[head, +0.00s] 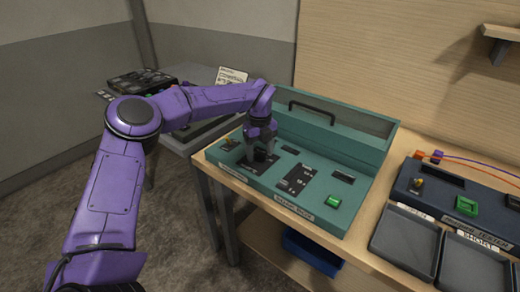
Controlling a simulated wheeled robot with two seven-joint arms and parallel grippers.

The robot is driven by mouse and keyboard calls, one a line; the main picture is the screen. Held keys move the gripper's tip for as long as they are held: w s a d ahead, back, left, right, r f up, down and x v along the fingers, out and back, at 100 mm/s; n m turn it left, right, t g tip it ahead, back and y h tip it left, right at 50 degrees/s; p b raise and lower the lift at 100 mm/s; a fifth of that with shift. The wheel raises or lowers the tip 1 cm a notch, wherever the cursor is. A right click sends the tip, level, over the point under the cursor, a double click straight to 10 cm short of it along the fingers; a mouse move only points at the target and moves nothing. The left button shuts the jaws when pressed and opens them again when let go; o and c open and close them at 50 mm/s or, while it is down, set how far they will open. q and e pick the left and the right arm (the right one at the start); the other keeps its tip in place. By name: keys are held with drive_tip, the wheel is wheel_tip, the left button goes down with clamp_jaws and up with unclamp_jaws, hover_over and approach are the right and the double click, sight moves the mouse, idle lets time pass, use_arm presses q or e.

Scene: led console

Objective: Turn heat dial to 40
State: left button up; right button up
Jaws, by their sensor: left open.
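A teal console (262,187) with a raised back box and a black handle sits on the wooden bench. My left gripper (260,155) points down over the dark panel at the console's left part, with its fingers open. A dark knob-like shape shows between or just under the fingertips; it is probably the heat dial, but the fingers hide most of it. I cannot tell whether they touch it, and its scale and setting are not readable. My right gripper is not in view.
The console also has a dark switch panel (297,180), a green button (334,201) and a small yellow lever (230,142). To the right are a dark blue tester box (440,192) and two grey trays (405,240). A blue bin (312,252) sits below.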

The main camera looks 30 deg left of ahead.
use_arm(q)
drive_tip(key=c, duration=1.1)
drive_tip(key=shift+o, duration=0.2)
drive_tip(key=shift+m, duration=0.4)
drive_tip(key=m, duration=0.3)
drive_tip(key=shift+m+p, duration=0.3)
drive_tip(key=shift+p, duration=0.05)
drive_tip(key=m+p, duration=0.1)
drive_tip(key=m, duration=0.3)
drive_tip(key=shift+m, duration=0.3)
drive_tip(key=o, duration=1.1)
drive_tip(key=shift+c, duration=0.2)
